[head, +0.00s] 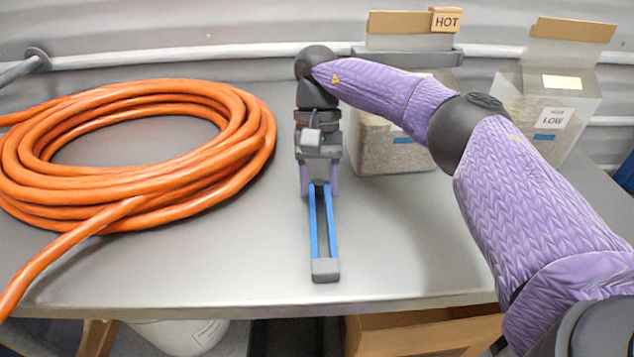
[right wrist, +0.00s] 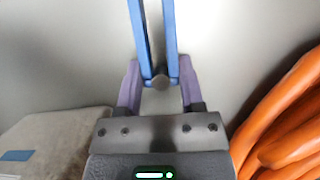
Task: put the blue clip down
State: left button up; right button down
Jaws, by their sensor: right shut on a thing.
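The blue clip (head: 332,228) is a long pair of blue bars with a grey block at its near end. It points toward the front edge of the grey table (head: 230,255). My right gripper (head: 319,183) is shut on its far end, with the jaws pointing toward the front. In the right wrist view the purple fingers (right wrist: 159,82) close on both sides of the clip's hinge end, and the two blue bars (right wrist: 170,30) spread away from it. I cannot tell whether the clip touches the table or hovers just above it. My left gripper is not in view.
A coiled orange hose (head: 255,140) fills the table's left side. A clear bin labelled HOT (head: 390,150) stands behind my right arm, and one labelled LOW (head: 580,100) stands farther right. The tabletop around the clip is bare. A cardboard box (head: 425,335) sits below the front edge.

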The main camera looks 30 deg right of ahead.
jog(key=shift+f, duration=0.1)
jog(key=shift+c, duration=1.3)
grip_release()
jog(key=shift+o, duration=0.2)
jog(key=shift+r, duration=0.25)
jog(key=p+v, duration=0.2)
jog(key=v, duration=0.4)
jog(key=shift+w+r, duration=0.15)
jog(key=shift+r, duration=0.2)
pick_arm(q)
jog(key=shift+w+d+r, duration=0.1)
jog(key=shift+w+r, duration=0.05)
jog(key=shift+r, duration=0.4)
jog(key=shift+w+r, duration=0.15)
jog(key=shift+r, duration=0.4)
pick_arm(e)
jog(key=shift+w+d+r, duration=0.1)
jog(key=shift+d+r, duration=0.05)
jog(key=shift+r, duration=0.15)
